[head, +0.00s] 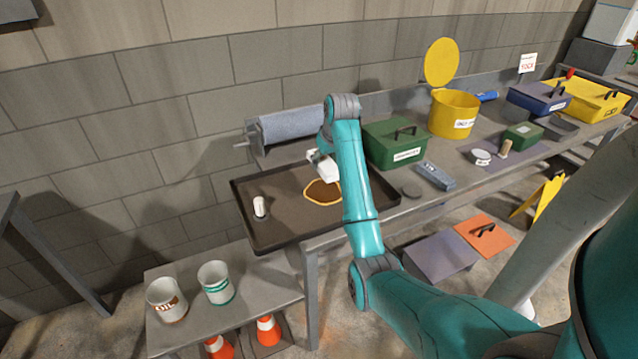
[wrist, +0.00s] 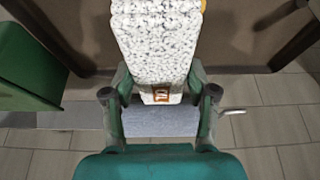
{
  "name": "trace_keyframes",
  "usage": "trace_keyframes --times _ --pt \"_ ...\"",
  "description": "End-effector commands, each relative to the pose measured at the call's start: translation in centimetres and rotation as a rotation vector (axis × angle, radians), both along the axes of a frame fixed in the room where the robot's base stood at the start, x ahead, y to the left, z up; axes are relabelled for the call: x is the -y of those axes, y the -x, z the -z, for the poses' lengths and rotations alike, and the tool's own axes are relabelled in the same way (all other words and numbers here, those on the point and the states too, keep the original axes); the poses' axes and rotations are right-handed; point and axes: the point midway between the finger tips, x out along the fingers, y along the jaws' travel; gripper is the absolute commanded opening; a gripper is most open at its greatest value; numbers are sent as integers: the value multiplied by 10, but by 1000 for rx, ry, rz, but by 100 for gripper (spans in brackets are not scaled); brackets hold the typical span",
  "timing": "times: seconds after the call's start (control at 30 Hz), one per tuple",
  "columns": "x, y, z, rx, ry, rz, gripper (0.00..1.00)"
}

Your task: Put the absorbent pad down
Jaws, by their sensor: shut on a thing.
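The absorbent pad (wrist: 157,45) is a white, speckled slab with a small brown label near its end. My gripper (wrist: 160,82) is shut on it, with one finger against each side. In the head view the white pad (head: 326,168) shows beside my arm, close to a brown patch with a yellow edge (head: 321,193) in the dark tray (head: 281,238). I cannot tell whether the pad touches the tray. My arm hides most of the gripper in the head view.
A white cylinder (head: 259,206) stands in the tray's left part. A green box (head: 393,146) is right of the tray, and a grey roll (head: 291,127) lies behind it. A yellow bin (head: 454,112) with its lid raised stands farther right. Two cups stand on a lower shelf.

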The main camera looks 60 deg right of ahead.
Motion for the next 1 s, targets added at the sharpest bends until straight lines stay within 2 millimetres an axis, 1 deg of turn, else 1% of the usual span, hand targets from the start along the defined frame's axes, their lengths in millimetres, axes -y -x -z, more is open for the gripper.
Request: trace_keyframes --times 0.03,0.2,0.3,0.47,0.53,0.7,0.8,1.0 --pt "-1 1 9 -3 -3 1 28" --pt "-1 1 39 -3 -3 1 28" --pt "0 0 51 -2 -2 1 28" --pt "0 0 60 0 0 0 28" --pt "0 0 66 -2 -1 0 28" --pt "-1 1 89 -2 -3 1 28" --pt "0 0 94 0 0 0 28" --pt "0 0 93 0 0 0 28"
